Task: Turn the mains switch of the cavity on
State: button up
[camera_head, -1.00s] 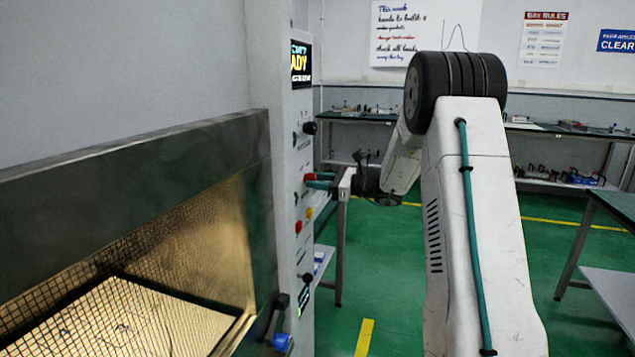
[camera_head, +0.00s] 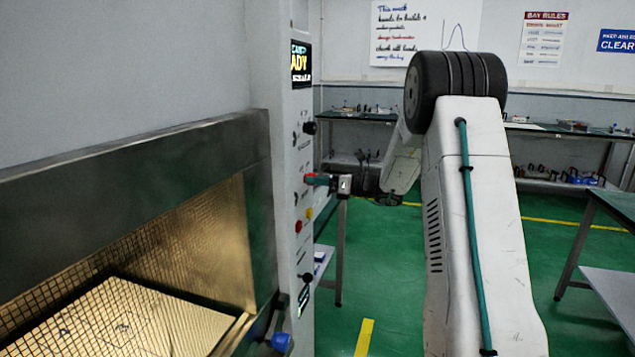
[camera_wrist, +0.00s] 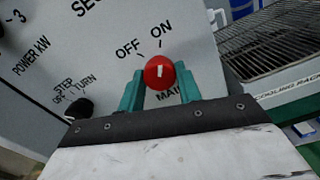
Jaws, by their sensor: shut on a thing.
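The mains switch is a red round knob (camera_wrist: 158,72) with a short white mark, on the pale panel under the words OFF and ON. In the wrist view the mark stands near upright and points roughly toward the tick under ON. My gripper (camera_wrist: 161,84) has its two teal fingers on either side of the knob, shut on it. In the head view the red knob (camera_head: 309,178) shows at the panel's edge, with my gripper (camera_head: 318,180) reaching it from the right. The fingers partly hide the lettering below the knob.
Other controls share the panel: a black step knob (camera_wrist: 79,107), a yellow button (camera_head: 309,213) and a display (camera_head: 301,64). The cavity (camera_head: 215,250) with its mesh front is at left. A wire cooling rack (camera_wrist: 270,45) lies right of the panel.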

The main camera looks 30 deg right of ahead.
jog(key=shift+f, duration=0.1)
jog(key=o, duration=1)
jog(key=shift+s+d, duration=0.1)
jog(key=v, duration=0.7)
jog(key=shift+s+d, duration=0.2)
jog(key=shift+s, duration=0.15)
